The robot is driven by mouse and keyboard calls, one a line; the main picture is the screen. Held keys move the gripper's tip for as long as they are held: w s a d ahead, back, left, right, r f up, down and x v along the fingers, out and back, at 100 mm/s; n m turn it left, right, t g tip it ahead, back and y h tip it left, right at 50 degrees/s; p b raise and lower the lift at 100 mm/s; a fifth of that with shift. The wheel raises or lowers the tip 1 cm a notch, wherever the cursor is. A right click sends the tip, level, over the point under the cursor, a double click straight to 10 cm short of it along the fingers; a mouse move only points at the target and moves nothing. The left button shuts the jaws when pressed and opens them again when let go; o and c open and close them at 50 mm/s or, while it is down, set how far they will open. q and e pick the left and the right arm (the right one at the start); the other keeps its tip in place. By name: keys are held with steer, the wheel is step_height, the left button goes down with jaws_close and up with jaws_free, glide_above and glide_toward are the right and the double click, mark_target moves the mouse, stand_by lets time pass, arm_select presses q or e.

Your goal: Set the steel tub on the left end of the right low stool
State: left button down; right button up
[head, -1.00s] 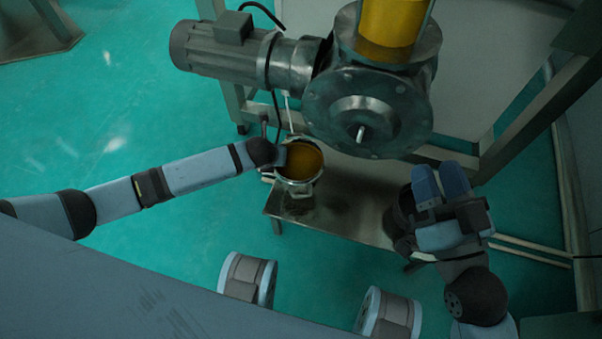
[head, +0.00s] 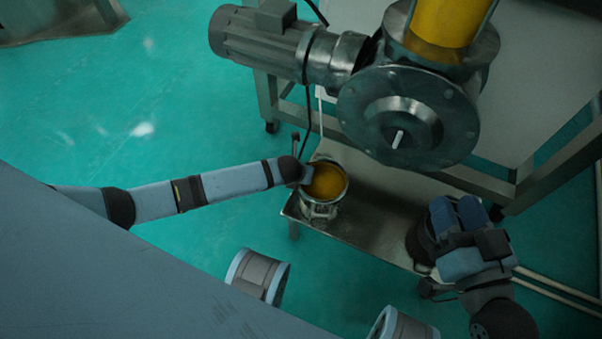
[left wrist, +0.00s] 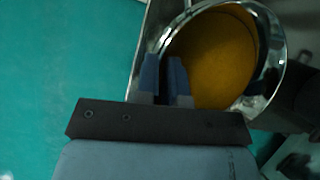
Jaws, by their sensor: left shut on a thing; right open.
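The steel tub (head: 319,209) is a round shiny pot with a yellow-brown filling, upright over the left end of the low steel stool (head: 372,232). Whether its base touches the stool top I cannot tell. My left gripper (head: 305,177) is shut on the tub's left rim. In the left wrist view, its blue fingers (left wrist: 166,80) pinch the near wall of the tub (left wrist: 275,65). My right gripper (head: 458,213) is open over the stool's right part, beside a dark round thing (head: 420,243) that it partly hides.
A large machine with a grey motor (head: 262,42) and a round flange (head: 408,117) overhangs the stool's back. A steel frame leg (head: 268,95) stands behind on the green floor (head: 130,120). The stool's middle is clear.

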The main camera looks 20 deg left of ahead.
arm_select(q)
steer(key=c, duration=1.5)
jaws_free()
steer(key=shift+f, duration=0.15)
steer(key=shift+c, duration=0.2)
steer(key=o, duration=0.3)
steer(key=shift+r, duration=0.25)
steer(key=p+v, duration=0.5)
steer(key=v, duration=0.7)
arm_select(e)
step_height(320, 180, up, 6)
steer(key=t, duration=0.2)
steer(key=shift+s+d+m+t+h, duration=0.15)
steer(key=shift+d+m+t+h, duration=0.15)
steer(key=shift+d+m, duration=0.15)
arm_select(q)
steer(key=shift+s+d+f, duration=0.1)
steer(key=shift+s+f, duration=0.05)
